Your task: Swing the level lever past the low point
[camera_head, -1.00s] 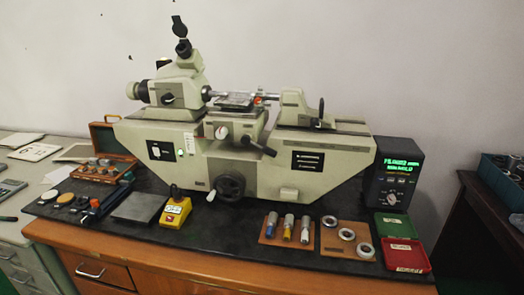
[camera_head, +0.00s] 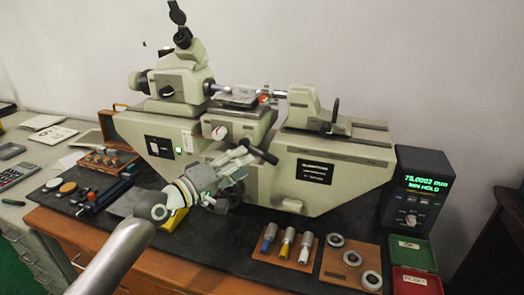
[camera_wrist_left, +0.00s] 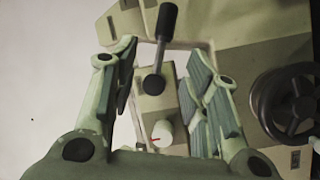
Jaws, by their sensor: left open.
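The level lever, a black-handled lever (camera_head: 262,154), sticks out from the front of the measuring machine's middle carriage (camera_head: 232,128). My left gripper (camera_head: 238,163) is in front of the machine, just left of and slightly below the lever's handle. In the left wrist view the gripper (camera_wrist_left: 160,88) is open and empty, and the lever (camera_wrist_left: 165,40) shows between its two fingers, seemingly beyond the tips. I cannot tell whether a finger touches it. The display box (camera_head: 419,190) reads about 75.0002 mm with MIN HOLD. My right gripper is not in view.
The handwheel (camera_wrist_left: 290,105) is close to the right finger in the wrist view. A yellow box (camera_head: 173,220) is partly behind my left arm. Plug gauges (camera_head: 287,243), rings (camera_head: 352,258) and red and green trays (camera_head: 414,252) lie at the front right.

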